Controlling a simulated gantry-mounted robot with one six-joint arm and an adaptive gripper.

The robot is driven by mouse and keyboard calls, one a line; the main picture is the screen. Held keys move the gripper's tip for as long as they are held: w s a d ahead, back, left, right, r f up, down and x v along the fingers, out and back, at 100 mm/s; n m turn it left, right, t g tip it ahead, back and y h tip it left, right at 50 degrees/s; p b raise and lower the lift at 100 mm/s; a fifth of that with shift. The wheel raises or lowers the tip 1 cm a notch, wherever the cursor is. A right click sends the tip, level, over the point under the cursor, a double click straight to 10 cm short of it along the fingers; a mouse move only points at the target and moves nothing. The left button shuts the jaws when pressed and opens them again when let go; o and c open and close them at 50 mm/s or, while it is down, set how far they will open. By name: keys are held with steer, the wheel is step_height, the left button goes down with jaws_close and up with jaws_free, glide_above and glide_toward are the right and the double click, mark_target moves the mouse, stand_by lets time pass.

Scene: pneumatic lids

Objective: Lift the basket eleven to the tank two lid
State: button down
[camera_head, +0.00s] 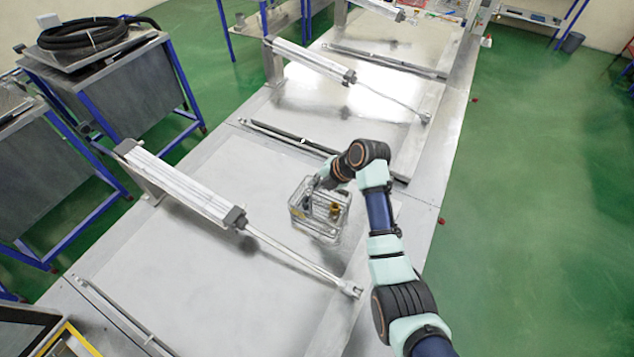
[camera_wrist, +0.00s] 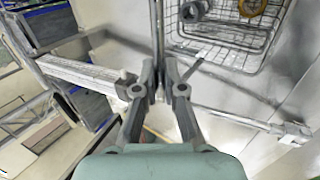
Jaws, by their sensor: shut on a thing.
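The wire basket (camera_head: 320,225) hangs from or stands under my gripper (camera_head: 318,183), over the right part of the nearest grey tank lid (camera_head: 255,290). I cannot tell whether it touches the lid. In the wrist view the basket's mesh (camera_wrist: 225,52) shows at the upper right. A brass-coloured ring and a dark grey part are inside it. My gripper's fingers, also in the wrist view (camera_wrist: 158,75), are closed on a narrow upright bar that appears to be the basket's handle. A second lid (camera_head: 345,110) lies behind. No tank or basket number is readable.
A pneumatic cylinder (camera_head: 185,190) with a long rod (camera_head: 295,257) crosses the nearest lid, left of and in front of the basket. Another cylinder (camera_head: 310,60) crosses the lid behind. Metal stands (camera_head: 115,85) are at the left. Green floor (camera_head: 540,200) is open at the right.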

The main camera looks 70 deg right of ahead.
steer(key=shift+f+b, duration=0.4)
steer(key=shift+f, duration=0.05)
steer(key=c, duration=1.2)
jaws_free()
steer(key=s+r+p, duration=0.3)
steer(key=r+p, duration=0.1)
steer(key=r, duration=0.7)
steer(key=s+r+p, duration=0.3)
steer(key=r+p, duration=0.1)
steer(key=r, duration=0.7)
steer(key=shift+s+a, duration=0.25)
steer(key=shift+s, duration=0.15)
